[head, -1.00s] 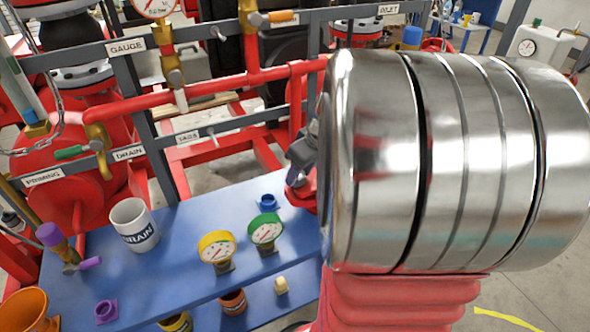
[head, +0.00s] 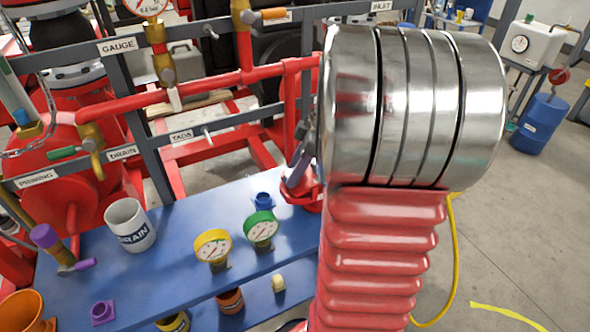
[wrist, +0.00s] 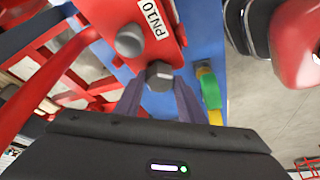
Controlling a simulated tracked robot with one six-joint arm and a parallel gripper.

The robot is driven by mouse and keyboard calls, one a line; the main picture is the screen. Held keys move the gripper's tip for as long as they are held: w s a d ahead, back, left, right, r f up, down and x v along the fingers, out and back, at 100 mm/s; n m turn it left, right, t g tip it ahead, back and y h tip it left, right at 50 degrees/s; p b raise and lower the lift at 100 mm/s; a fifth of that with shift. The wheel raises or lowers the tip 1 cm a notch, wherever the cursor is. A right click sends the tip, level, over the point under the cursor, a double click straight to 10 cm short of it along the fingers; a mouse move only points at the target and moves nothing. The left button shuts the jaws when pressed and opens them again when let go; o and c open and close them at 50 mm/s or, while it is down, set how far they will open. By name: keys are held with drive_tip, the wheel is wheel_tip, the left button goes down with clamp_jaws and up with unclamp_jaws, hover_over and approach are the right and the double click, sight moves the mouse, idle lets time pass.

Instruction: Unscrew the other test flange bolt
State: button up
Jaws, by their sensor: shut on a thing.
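In the wrist view my gripper (wrist: 160,88) has its two dark fingers on either side of a grey hex bolt (wrist: 159,74) and is shut on it. The bolt is at the near edge of the red test flange (wrist: 155,22), which carries a white PN10 label. Another round grey bolt (wrist: 130,40) sits in the flange, up and to the left, apart from my fingers. In the head view the red flange (head: 303,196) shows at the right of the blue bench, partly hidden by my arm. The bolts cannot be made out there.
The blue bench (head: 180,262) holds a white DRAIN mug (head: 130,226), a yellow gauge (head: 212,246), a green gauge (head: 260,229) and a small blue fitting (head: 263,202). Red pipework and grey rails with labelled valves stand behind. Open floor lies to the right.

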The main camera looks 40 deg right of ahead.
drive_tip(key=shift+o, duration=0.2)
drive_tip(key=n, duration=0.2)
drive_tip(key=n+y, duration=0.1)
drive_tip(key=shift+s+a+f+g, duration=0.15)
drive_tip(key=shift+a+g, duration=0.1)
drive_tip(key=shift+g, duration=0.15)
drive_tip(key=o, duration=1.1)
drive_tip(key=shift+d, duration=0.1)
drive_tip(key=shift+o, duration=0.2)
drive_tip(key=shift+r, duration=0.2)
drive_tip(key=v, duration=1.3)
drive_tip(key=shift+r, duration=0.3)
